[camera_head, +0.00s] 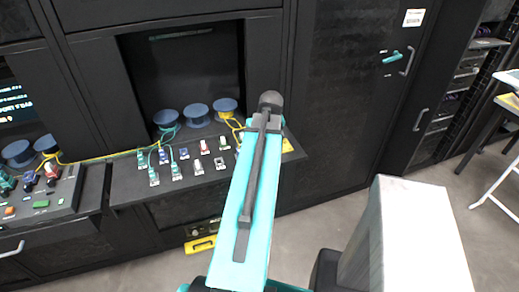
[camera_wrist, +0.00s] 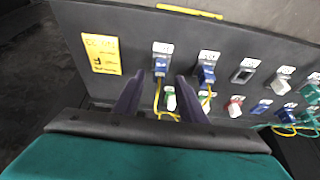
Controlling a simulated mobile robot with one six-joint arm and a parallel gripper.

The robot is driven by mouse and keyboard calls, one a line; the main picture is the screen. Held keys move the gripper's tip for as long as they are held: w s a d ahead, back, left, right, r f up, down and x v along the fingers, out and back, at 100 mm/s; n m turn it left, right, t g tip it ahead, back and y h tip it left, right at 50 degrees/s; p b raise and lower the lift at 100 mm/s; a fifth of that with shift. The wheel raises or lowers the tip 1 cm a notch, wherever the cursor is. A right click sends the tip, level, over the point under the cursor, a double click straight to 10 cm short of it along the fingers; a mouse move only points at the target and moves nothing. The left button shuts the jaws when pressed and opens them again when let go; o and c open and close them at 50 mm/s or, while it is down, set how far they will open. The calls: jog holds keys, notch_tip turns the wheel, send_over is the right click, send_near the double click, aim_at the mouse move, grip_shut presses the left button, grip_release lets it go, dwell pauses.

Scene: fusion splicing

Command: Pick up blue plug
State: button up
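In the wrist view, my gripper (camera_wrist: 158,88) is open, its two dark fingers pointing at the sloped port panel. A blue plug (camera_wrist: 160,66) sits in a port just beyond the gap between the fingertips, with a cable hanging from it. A second blue plug (camera_wrist: 207,74) with a yellow cable sits to the right of the right finger. More blue plugs (camera_wrist: 281,87) are farther right. Nothing is visibly held. In the head view, my teal arm hides the gripper and the right part of the panel; blue plugs (camera_head: 177,174) show on its left part.
A green-and-white plug (camera_wrist: 170,100) is close to the right finger, and yellow cables hang around it. A red plug (camera_wrist: 236,106) and a grey port (camera_wrist: 244,72) are farther right. Blue spools (camera_head: 197,114) stand in the recess behind the dark panel (camera_head: 130,185).

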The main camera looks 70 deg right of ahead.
jog(key=shift+x, duration=0.95)
jog(key=shift+c, duration=0.5)
grip_shut()
